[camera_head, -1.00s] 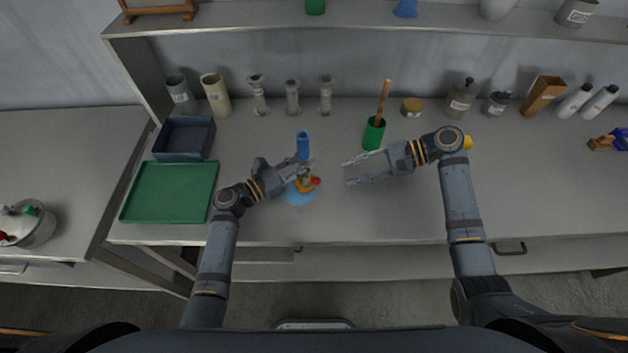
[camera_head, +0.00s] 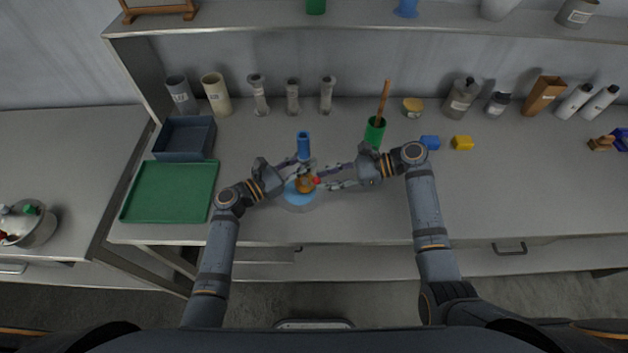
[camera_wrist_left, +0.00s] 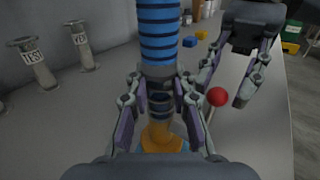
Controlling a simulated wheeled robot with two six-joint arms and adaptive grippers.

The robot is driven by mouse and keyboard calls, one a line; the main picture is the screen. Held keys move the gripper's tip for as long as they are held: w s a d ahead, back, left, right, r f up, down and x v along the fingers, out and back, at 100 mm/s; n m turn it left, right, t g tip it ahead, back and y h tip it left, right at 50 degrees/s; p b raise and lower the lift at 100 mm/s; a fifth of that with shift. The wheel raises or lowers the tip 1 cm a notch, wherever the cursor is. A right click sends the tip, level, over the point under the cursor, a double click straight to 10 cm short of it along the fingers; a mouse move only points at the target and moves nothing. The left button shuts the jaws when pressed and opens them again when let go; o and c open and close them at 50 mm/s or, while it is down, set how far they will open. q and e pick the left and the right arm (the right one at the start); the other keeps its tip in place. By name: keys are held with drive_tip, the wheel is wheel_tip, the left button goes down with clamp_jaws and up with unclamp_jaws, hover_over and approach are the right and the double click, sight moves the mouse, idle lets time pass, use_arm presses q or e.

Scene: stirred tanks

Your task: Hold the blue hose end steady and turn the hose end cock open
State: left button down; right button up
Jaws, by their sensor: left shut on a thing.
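The blue hose end (camera_head: 303,146) stands upright on the bench; its ribbed blue hose (camera_wrist_left: 158,35) fills the top middle of the left wrist view. My left gripper (camera_head: 304,170) is shut on it, with fingers on both sides of the dark collar (camera_wrist_left: 160,103). Below is the brass-coloured cock (camera_head: 306,184), also in the left wrist view (camera_wrist_left: 160,138), above a light-blue round base (camera_head: 298,200). The cock's lever ends in a red ball (camera_wrist_left: 217,96). My right gripper (camera_wrist_left: 225,92) is open, its fingers spread around the red ball; contact cannot be told.
A green tray (camera_head: 170,192) and a dark blue bin (camera_head: 186,139) stand to the left. A green cup (camera_head: 374,132) with a wooden stick stands behind my right gripper. Blue (camera_head: 430,142) and yellow blocks (camera_head: 462,143) lie to the right. The front right bench is clear.

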sight(314, 182)
drive_tip(key=shift+x, duration=2)
drive_tip(key=shift+c, duration=0.3)
clamp_jaws()
